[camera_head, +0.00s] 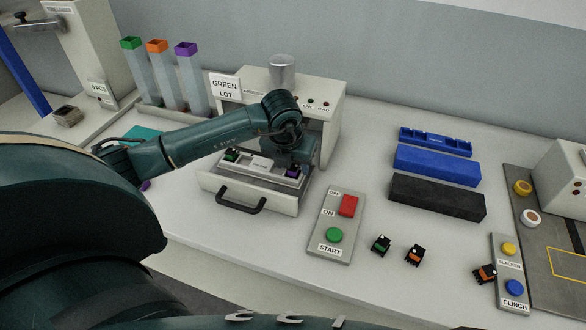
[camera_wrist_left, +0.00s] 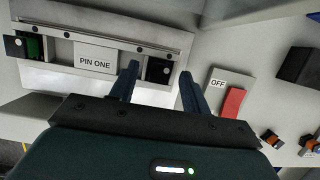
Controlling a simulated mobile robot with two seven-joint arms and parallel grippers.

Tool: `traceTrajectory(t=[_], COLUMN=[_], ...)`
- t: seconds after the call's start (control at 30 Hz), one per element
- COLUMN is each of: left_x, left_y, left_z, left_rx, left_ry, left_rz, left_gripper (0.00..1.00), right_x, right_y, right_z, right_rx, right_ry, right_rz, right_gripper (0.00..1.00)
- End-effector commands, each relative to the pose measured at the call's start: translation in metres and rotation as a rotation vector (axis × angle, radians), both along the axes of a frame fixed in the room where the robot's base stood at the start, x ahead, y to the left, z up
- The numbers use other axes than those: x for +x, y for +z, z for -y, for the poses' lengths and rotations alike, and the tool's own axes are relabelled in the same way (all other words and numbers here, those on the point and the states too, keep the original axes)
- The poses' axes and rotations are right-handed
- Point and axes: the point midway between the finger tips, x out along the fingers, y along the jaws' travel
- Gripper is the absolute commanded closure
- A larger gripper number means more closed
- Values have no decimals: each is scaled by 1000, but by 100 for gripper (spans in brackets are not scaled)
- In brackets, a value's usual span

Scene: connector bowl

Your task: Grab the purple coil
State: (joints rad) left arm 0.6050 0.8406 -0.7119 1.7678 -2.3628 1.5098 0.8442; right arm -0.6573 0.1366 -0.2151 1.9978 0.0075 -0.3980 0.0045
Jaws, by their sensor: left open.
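A black block with a purple coil (camera_head: 292,172) sits at the right end of the pulled-out drawer (camera_head: 250,192) of the white machine. A block with a green coil (camera_head: 231,156) sits at its left end. My left gripper (camera_head: 296,158) is low over the right end of the drawer. In the left wrist view, my open left gripper (camera_wrist_left: 158,88) has its fingers apart, with the dark block of the purple coil (camera_wrist_left: 158,70) showing between and just beyond them. Its purple colour is hard to see there. The fingers do not visibly grip it. My right gripper is not in view.
A switch panel (camera_head: 333,212) with a red and a green button lies right of the drawer. A green coil block (camera_head: 381,244) and orange ones (camera_head: 414,255) lie on the table. Blue (camera_head: 437,166) and black (camera_head: 437,197) blocks lie behind. Colour-topped tubes (camera_head: 190,80) stand back left.

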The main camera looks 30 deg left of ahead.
Motion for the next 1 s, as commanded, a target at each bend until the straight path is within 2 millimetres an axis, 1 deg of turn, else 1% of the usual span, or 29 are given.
traceTrajectory(t=[0.1,0.27,0.83,0.87,1.0], left_x=[1,1,1,1,1], left_y=[-5,-5,-4,-4,-4], left_z=[0,0,0,0,0], left_rx=[-1,-1,0,0,0], left_ry=[-1,-1,0,0,0], left_rz=[0,0,1,1,1], left_gripper=[53,53,99,100,100], right_x=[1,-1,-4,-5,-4], right_y=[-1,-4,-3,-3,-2], right_z=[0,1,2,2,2], right_rx=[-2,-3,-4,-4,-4], right_ry=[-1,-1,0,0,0], right_rz=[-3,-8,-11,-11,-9], right_gripper=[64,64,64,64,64])
